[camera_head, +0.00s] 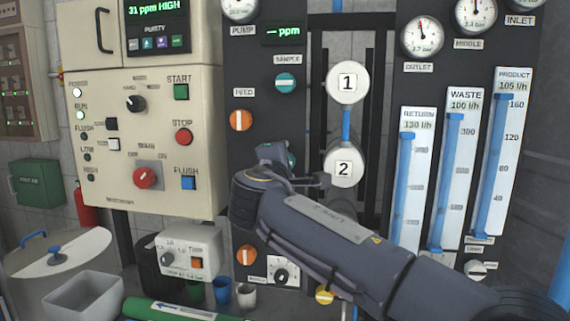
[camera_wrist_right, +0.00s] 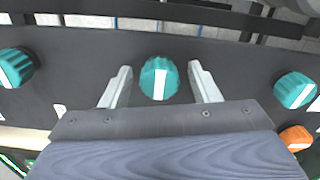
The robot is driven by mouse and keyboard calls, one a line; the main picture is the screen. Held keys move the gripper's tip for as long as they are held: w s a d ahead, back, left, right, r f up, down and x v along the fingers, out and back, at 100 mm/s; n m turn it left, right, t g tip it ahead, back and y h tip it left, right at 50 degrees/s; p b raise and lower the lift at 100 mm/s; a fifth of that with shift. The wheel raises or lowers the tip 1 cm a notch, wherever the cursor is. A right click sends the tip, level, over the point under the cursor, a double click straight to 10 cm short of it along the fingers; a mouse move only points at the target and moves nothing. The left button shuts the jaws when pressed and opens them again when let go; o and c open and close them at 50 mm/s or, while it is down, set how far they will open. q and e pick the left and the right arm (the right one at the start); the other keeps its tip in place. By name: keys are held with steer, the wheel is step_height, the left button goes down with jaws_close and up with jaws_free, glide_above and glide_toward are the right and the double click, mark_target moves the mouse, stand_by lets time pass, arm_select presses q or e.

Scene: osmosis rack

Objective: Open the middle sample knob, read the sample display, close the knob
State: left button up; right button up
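The middle sample knob (camera_wrist_right: 160,78) is teal with a white stripe and sits between the fingers of my right gripper (camera_wrist_right: 160,70) in the right wrist view. The fingers are open, one on each side, with gaps to the knob. The stripe runs up and down in that view. In the head view my right arm covers most of this knob; only a teal edge (camera_head: 292,155) shows. The sample display (camera_head: 282,33) at the top of the dark panel reads "-- ppm" in green. My left gripper is not in view.
Another teal knob (camera_head: 285,83) sits above, under the SAMPLE label. Orange knobs (camera_head: 241,120) are on the same panel. White vessel ends marked 1 (camera_head: 347,82) and 2 (camera_head: 344,167) stand close to the right of my gripper. A cream control box (camera_head: 150,150) is at left.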

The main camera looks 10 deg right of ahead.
steer(key=v, duration=0.8)
steer(key=shift+b, duration=0.45)
steer(key=shift+w+d, duration=0.1)
